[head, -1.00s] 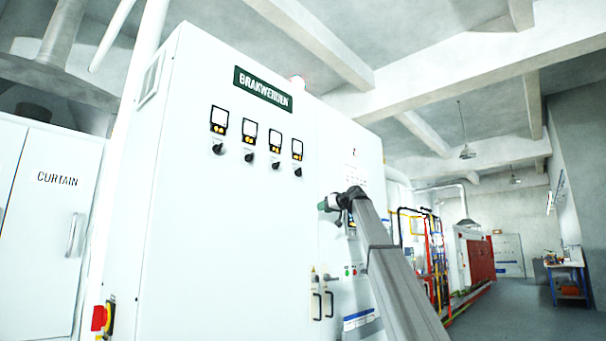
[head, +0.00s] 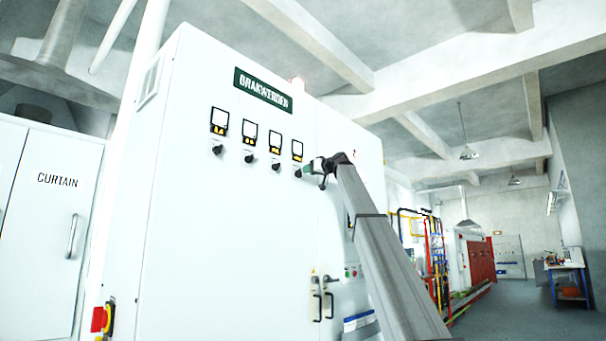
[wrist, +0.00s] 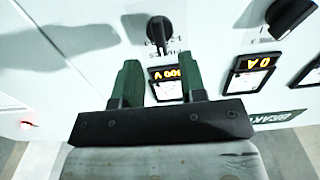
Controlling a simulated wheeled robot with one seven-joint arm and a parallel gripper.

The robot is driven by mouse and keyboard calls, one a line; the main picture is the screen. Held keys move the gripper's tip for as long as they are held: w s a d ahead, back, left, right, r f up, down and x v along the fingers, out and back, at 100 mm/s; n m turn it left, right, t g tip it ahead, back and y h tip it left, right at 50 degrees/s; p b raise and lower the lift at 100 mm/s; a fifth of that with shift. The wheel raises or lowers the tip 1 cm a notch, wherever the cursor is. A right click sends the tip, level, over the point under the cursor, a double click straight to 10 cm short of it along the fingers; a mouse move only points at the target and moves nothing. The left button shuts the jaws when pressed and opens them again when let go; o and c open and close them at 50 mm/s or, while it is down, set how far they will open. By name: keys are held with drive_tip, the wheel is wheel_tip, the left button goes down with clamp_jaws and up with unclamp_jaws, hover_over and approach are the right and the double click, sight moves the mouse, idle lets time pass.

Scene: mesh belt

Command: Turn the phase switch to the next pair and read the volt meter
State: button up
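The volt meter (wrist: 165,84) is the end one in a row of panel meters; in the head view it is the rightmost (head: 297,150). Its lit orange figures show upside down in the wrist view, with a V unit, partly covered by my fingers; I cannot read them surely. The black phase switch (wrist: 158,30) is a knob beside that meter, with a label partly reading PHASES. My gripper (wrist: 160,70) has green fingers, open and apart. The knob lies beyond the fingertips, roughly in line with the gap. In the head view my gripper (head: 309,170) is close to it; contact cannot be told.
A neighbouring knob (wrist: 290,18) and meter (wrist: 249,72) stand to the right in the wrist view. The white cabinet (head: 225,230) fills the middle of the head view. Door handles (head: 322,303) and a red switch (head: 98,319) are lower down.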

sight(299, 173)
drive_tip(key=x, duration=0.4)
drive_tip(key=shift+w+a, duration=0.15)
clamp_jaws()
drive_tip(key=shift+m, duration=0.4)
drive_tip(key=shift+w+m, duration=0.1)
drive_tip(key=shift+m, duration=3.9)
